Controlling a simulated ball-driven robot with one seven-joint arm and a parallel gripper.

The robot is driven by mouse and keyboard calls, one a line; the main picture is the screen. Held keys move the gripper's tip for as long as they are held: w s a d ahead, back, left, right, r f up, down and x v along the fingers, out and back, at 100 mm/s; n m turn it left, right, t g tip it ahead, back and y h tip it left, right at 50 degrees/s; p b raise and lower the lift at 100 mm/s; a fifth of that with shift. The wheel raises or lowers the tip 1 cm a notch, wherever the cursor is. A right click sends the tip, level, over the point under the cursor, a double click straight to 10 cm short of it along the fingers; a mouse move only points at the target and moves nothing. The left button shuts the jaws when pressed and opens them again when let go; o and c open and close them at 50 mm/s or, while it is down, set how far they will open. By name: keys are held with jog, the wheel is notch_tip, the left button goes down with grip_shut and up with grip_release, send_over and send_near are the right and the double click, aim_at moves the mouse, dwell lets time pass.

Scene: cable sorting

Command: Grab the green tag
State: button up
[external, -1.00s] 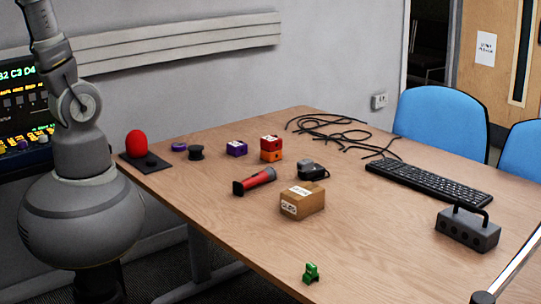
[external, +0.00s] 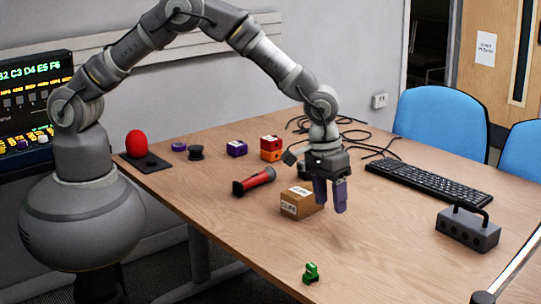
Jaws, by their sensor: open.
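A small green tag (external: 311,273) sits on the wooden table near its front edge, low in the external view. My gripper (external: 330,207) points down over the middle of the table, beside the right end of the cardboard box (external: 297,205) in the picture. Its two purple-grey fingers are apart, with nothing seen between them. It is above the green tag in the picture and apart from it. How high the fingertips are over the table is hard to tell.
A red torch (external: 254,181) lies left of the box. My gripper partly hides a dark object (external: 303,171) behind the box. A keyboard (external: 429,184), a grey block with a handle (external: 468,229) and loose black cables (external: 375,146) lie to the right and back. Table around the tag is clear.

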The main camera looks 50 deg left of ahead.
jog(key=g+y, duration=0.1)
send_over(311, 265)
jog(key=f, duration=0.8)
jog(key=shift+w+a+f, duration=0.1)
jog(key=shift+a, duration=0.15)
jog(key=f+b, duration=0.1)
jog(key=f, duration=0.1)
jog(key=f+b, duration=0.1)
jog(key=f, duration=0.1)
jog(key=f+b, duration=0.1)
jog(key=f, duration=0.2)
jog(key=shift+d+f+b, duration=0.1)
jog(key=shift+d+b, duration=0.2)
jog(key=shift+b, duration=0.1)
grip_shut()
